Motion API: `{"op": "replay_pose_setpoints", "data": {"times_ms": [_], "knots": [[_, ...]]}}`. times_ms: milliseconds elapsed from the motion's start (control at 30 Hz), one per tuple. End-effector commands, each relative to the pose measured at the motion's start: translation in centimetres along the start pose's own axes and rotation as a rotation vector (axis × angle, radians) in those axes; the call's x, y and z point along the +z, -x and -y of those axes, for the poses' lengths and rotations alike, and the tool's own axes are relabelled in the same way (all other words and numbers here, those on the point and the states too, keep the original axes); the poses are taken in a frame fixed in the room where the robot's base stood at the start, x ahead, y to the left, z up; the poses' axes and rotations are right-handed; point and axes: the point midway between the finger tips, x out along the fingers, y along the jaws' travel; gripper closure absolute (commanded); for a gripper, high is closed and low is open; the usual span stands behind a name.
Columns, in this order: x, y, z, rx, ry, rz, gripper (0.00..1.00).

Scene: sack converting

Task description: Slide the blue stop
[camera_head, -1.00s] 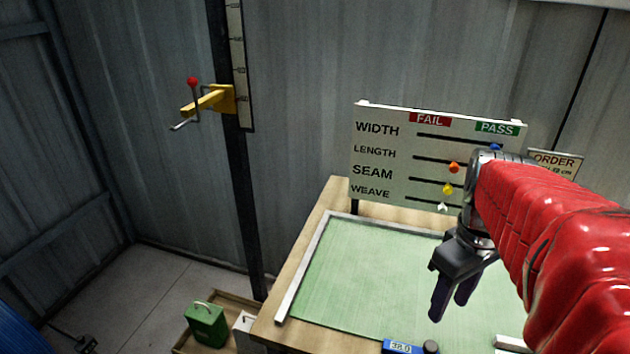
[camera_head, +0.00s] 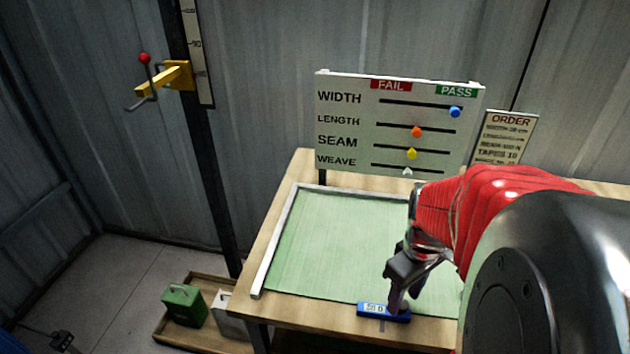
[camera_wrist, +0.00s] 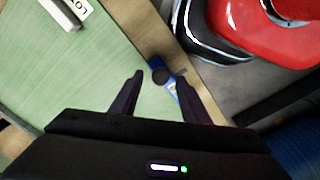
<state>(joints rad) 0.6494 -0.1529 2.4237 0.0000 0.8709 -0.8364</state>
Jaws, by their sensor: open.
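The blue stop (camera_head: 376,310), a small block with a white number label, sits at the front edge of the bench beside the green mat. Its number is too blurred to read surely. In the wrist view the blue stop (camera_wrist: 170,88) has a round dark knob (camera_wrist: 160,75). My gripper (camera_head: 401,300) is low over the stop's right end and hides the knob in the head view. In the wrist view my gripper (camera_wrist: 160,79) is open, with the knob between its two fingertips. I cannot tell whether a finger touches it.
The green mat (camera_head: 335,240) has a pale rail (camera_head: 272,245) along its left side. Behind stands a WIDTH, LENGTH, SEAM, WEAVE board (camera_head: 345,120) with sliders, beside an ORDER card (camera_head: 505,138). A green can (camera_head: 184,305) stands in a floor tray at lower left.

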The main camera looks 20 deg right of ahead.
Motion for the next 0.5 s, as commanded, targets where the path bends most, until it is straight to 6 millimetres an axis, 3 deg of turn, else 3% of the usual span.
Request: {"op": "replay_pose_setpoints", "data": {"times_ms": [200,500], "knots": [[0.05,-1.31,0.05,-0.001,0.0,0.001,0.58],[0.04,-1.32,0.02,0.0,0.0,0.0,0.62]]}}
